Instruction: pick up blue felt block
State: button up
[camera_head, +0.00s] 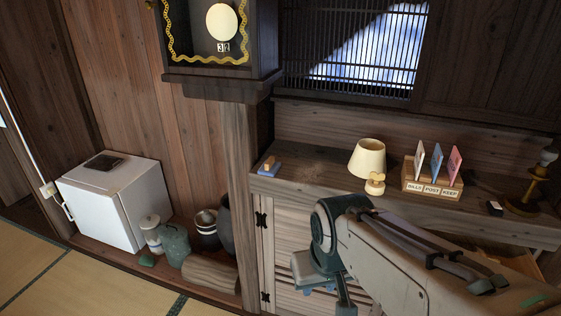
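A small blue block (267,171) lies on the left end of the wooden cabinet top, near the dark post. It has a brown upper part, and its felt texture is too small to make out. My arm reaches in from the lower right, in front of the cabinet. The end of my arm, with my gripper (322,284), hangs below the cabinet top's front edge, lower and to the right of the blue block and apart from it. Its fingers are not clear, and I cannot see whether they are open or hold anything.
On the cabinet top (320,185) stand a cream lamp (368,160), a card holder (432,186), a small black-and-white block (494,208) and a candlestick (527,195). A wall clock case (220,45) overhangs left. A white fridge (115,200) and several pots stand lower left.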

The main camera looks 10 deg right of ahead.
aim_at(270, 167)
jog(key=u, duration=0.45)
jog(key=i, duration=1.3)
jog(key=z, duration=1.9)
